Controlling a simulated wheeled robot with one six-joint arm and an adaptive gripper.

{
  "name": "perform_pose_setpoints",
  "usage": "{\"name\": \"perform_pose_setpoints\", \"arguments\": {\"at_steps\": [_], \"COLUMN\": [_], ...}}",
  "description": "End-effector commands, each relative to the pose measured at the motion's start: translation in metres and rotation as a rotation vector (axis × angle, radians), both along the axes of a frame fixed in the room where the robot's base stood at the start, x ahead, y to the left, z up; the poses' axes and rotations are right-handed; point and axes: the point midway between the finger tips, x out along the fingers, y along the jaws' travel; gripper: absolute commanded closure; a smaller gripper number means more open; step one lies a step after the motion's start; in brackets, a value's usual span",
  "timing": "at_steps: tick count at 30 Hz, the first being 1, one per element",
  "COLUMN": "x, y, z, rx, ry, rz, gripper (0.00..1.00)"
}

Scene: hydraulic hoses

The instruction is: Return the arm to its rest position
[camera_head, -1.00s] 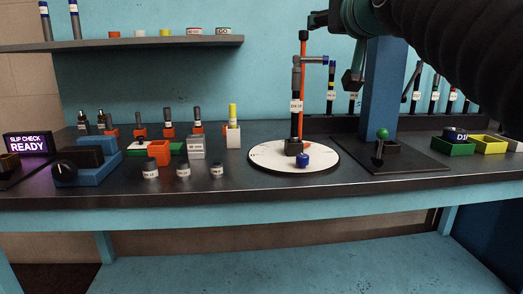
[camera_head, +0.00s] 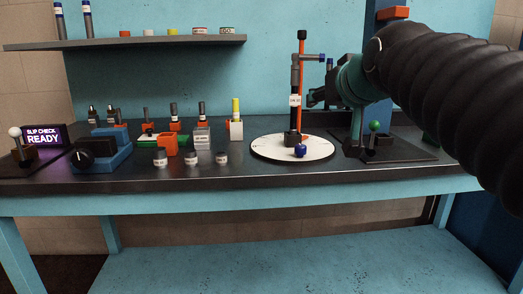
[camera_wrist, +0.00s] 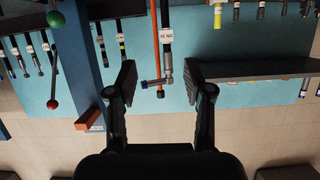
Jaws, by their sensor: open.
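My gripper (camera_head: 318,97) is at the end of my black ribbed arm, which reaches in from the right in the head view. In the wrist view its two fingers (camera_wrist: 160,78) are spread apart with nothing held between them. A labelled black hose (camera_head: 295,100) stands upright on the white round plate (camera_head: 268,150), beside an orange post (camera_head: 302,45). An elbow fitting with a blue end (camera_head: 318,57) is at its top. In the wrist view the hose (camera_wrist: 166,35) shows upside down, beyond the gap between the fingers; no contact is visible.
A blue column (camera_head: 375,112) and a green-knobbed lever (camera_head: 375,126) stand close to my arm. A grey shelf (camera_head: 150,43) runs along the back wall. Small fittings, holders and a lit "SLIP CHECK READY" sign (camera_head: 44,136) fill the bench's left. The front edge strip is clear.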

Motion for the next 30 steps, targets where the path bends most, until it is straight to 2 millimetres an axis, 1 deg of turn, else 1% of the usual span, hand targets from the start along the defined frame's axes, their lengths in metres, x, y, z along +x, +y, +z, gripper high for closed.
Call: {"name": "perform_pose_setpoints", "arguments": {"at_steps": [1, 2, 3, 4, 5, 6, 8, 9, 11, 12, 14, 15, 18, 21, 22, 24, 30], "x": [-0.005, -0.009, -0.016, -0.021, -0.029, -0.039, -0.058, -0.071, -0.092, -0.107, -0.131, -0.147, -0.181, -0.207, -0.211, -0.217, -0.219], "y": [-0.001, -0.001, -0.002, -0.002, -0.003, -0.005, -0.008, -0.01, -0.014, -0.016, -0.019, -0.021, -0.026, -0.029, -0.03, -0.031, -0.032], "z": [-0.021, -0.035, -0.056, -0.071, -0.089, -0.113, -0.148, -0.171, -0.204, -0.225, -0.256, -0.274, -0.314, -0.34, -0.344, -0.347, -0.34], "rx": [-0.003, -0.005, -0.008, -0.011, -0.014, -0.018, -0.025, -0.03, -0.037, -0.042, -0.051, -0.057, -0.068, -0.077, -0.078, -0.077, -0.074], "ry": [0.048, 0.08, 0.127, 0.163, 0.204, 0.259, 0.34, 0.392, 0.468, 0.516, 0.586, 0.627, 0.709, 0.745, 0.748, 0.744, 0.717], "rz": [-0.001, -0.002, -0.005, -0.007, -0.009, -0.013, -0.021, -0.026, -0.033, -0.038, -0.045, -0.051, -0.06, -0.066, -0.067, -0.07, -0.075], "gripper": [0.49, 0.49, 0.49, 0.49, 0.49, 0.49, 0.49, 0.49, 0.49, 0.49, 0.49, 0.49, 0.49, 0.49, 0.49, 0.49, 0.49]}}
